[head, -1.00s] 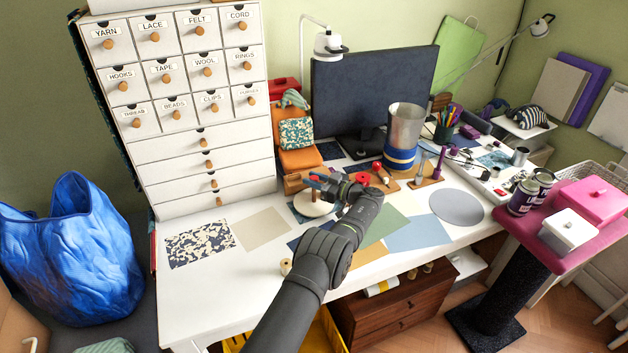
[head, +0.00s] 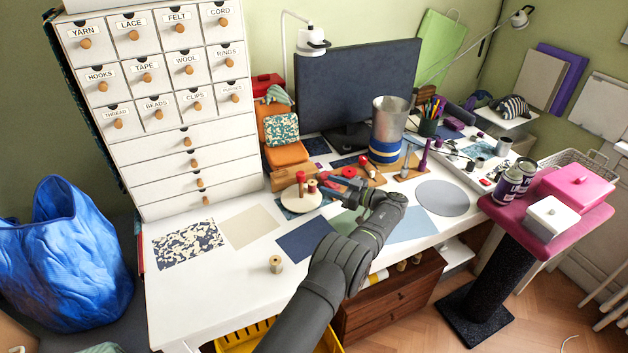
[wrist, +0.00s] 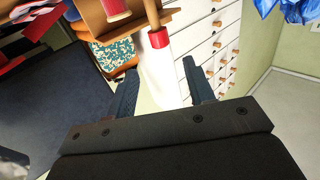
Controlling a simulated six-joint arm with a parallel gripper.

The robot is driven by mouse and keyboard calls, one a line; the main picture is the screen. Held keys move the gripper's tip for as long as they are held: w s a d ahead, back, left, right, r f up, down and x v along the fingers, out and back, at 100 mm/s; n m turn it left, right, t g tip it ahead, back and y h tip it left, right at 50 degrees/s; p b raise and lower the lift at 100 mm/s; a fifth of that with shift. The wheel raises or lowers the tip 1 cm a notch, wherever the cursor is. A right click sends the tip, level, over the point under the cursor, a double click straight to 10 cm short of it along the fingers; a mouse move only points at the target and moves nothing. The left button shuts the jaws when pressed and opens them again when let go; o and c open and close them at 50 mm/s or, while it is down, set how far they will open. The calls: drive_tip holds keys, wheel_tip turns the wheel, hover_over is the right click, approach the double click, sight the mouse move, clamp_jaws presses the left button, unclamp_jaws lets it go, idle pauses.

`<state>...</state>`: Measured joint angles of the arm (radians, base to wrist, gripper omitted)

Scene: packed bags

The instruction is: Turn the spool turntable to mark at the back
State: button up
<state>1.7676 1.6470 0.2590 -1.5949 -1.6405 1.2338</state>
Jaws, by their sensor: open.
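The spool turntable (head: 298,204) is a round cream disc on the white desk, in front of the drawer tower's right edge. A red-topped spool or peg (head: 301,177) and a tan spool (head: 312,187) stand on it. My gripper (head: 328,183) is close to the disc's right side, its tips partly lost among the things behind. In the wrist view my gripper (wrist: 160,88) is open, with nothing held between its fingers. A red band (wrist: 158,38) around a wooden post shows beyond the fingers, above a pale surface. I cannot make out the back mark.
Behind the turntable stand an orange cushioned seat (head: 285,152) and the monitor (head: 350,85). The white drawer tower (head: 165,110) rises at left. A metal can (head: 389,122) is at right. A loose spool (head: 275,264) stands on the desk front; flat sheets lie around.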

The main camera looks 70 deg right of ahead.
drive_tip(key=s, duration=0.6)
drive_tip(key=shift+a, duration=0.35)
drive_tip(key=shift+w+r, duration=0.1)
drive_tip(key=shift+w, duration=0.05)
drive_tip(key=m+g+h, duration=0.3)
drive_tip(key=m+h, duration=0.2)
drive_tip(key=h, duration=0.3)
approach(303, 178)
drive_tip(key=x, duration=1.1)
drive_tip(key=shift+w+d, duration=0.2)
drive_tip(key=shift+w, duration=0.05)
drive_tip(key=shift+c, duration=0.4)
drive_tip(key=shift+y, duration=0.3)
clamp_jaws()
